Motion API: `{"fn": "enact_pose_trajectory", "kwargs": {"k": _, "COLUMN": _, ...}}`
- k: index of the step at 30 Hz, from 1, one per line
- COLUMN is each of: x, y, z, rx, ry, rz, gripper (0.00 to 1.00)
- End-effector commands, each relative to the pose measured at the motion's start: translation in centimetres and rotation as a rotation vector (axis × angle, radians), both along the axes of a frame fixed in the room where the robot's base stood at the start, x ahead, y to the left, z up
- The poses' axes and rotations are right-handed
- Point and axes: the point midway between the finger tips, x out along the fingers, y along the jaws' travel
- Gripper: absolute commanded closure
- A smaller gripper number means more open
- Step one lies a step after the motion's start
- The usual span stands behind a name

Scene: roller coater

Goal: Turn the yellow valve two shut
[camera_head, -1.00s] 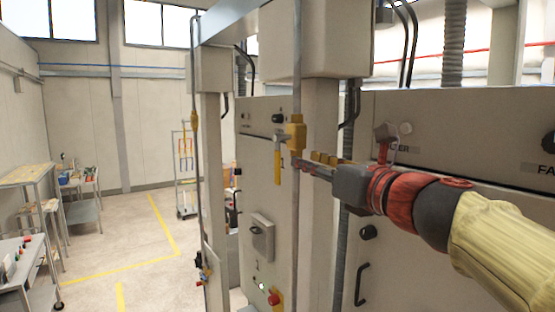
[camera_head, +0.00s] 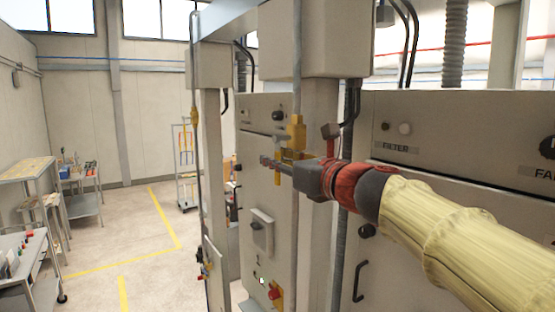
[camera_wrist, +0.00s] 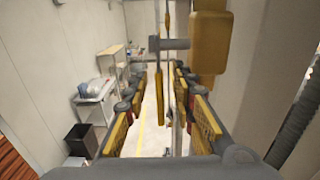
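The yellow valve (camera_head: 296,133) sits on a vertical pipe at the cabinet's front edge. Its yellow lever (camera_head: 277,178) hangs down, partly hidden by my gripper (camera_head: 270,163) in the head view. In the wrist view, the valve body (camera_wrist: 209,42) is at the upper right, and the lever (camera_wrist: 159,97) hangs vertically, seen nearly edge-on. My gripper (camera_wrist: 156,93) is open, with yellow pads on both sides of the lever and visible gaps to it. I cannot read a number for the valve.
Another pipe with a small yellow fitting (camera_head: 195,117) stands farther left. The cabinet front carries a grey switch box (camera_head: 262,232) and a red knob (camera_head: 275,294) below the valve. Benches (camera_head: 32,172) stand at far left. The floor between is clear.

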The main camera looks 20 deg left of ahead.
Motion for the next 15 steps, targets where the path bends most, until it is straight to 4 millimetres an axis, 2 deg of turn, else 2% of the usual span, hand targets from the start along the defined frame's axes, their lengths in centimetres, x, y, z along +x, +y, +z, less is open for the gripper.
{"fn": "enact_pose_trajectory", "kwargs": {"k": 2, "x": -0.02, "y": -0.02, "z": 0.02, "rx": 0.000, "ry": 0.000, "rz": 0.000, "gripper": 0.74}}
{"fn": "enact_pose_trajectory", "kwargs": {"k": 15, "x": -0.04, "y": -0.05, "z": 0.03, "rx": 0.000, "ry": 0.000, "rz": 0.000, "gripper": 0.99}}
